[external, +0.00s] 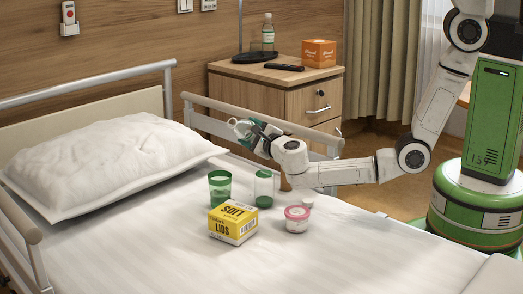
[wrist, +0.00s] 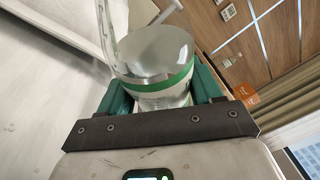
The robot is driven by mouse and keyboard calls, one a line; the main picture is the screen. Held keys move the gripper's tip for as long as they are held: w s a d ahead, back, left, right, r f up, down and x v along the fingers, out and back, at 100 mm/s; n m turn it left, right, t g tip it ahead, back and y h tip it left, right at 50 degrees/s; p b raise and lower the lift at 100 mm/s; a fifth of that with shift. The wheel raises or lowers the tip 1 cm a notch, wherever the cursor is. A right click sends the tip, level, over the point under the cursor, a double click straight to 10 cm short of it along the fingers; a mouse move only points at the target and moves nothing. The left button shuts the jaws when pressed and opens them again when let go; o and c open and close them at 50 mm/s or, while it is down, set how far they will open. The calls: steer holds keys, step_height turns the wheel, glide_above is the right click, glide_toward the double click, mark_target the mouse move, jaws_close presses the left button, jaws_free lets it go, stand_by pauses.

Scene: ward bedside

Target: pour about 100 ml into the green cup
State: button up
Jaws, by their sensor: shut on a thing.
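My gripper (external: 257,138) is shut on a clear vessel (external: 241,127), held above the bed near the pillow. In the wrist view the vessel (wrist: 160,62) has a green band and sits between my gripper's green fingers (wrist: 164,96). It looks tilted; its contents cannot be made out. The green cup (external: 219,190), see-through, stands upright on the bed, below and left of my gripper and apart from the vessel. The green cup cannot be made out in the wrist view.
A yellow lids box (external: 233,224) stands just in front of the green cup. A pink-and-white tub (external: 297,220) and a small white piece (external: 308,202) are to the right. The bed rail (external: 205,112) and nightstand (external: 290,85) are behind; the front sheet is clear.

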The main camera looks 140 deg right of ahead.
mark_target(244, 139)
steer(key=shift+w+r+m, duration=0.25)
steer(key=shift+w+m, duration=0.3)
steer(key=shift+m, duration=0.05)
steer(key=m, duration=0.1)
steer(key=w+f+m+y, duration=0.1)
steer(key=w+f, duration=0.1)
steer(key=shift+w+a+f+m+t+y, duration=0.2)
steer(key=shift+a+f+m+t+y, duration=0.1)
steer(key=shift+m+t, duration=0.1)
steer(key=shift+r+m+p, duration=0.5)
steer(key=shift+p, duration=0.5)
steer(key=shift+w+m+t+y+p, duration=0.15)
steer(key=shift+m+t+y+p, duration=0.25)
steer(key=shift+m+p, duration=0.1)
steer(key=shift+w+a+f+m+t+y+b, duration=0.15)
steer(key=shift+w+f+m+t+y, duration=0.25)
steer(key=shift+f+m, duration=0.35)
steer(key=shift+w+a+f+m+t+y+b, duration=0.15)
steer(key=shift+w+f+m+t, duration=0.3)
steer(key=shift+m, duration=0.5)
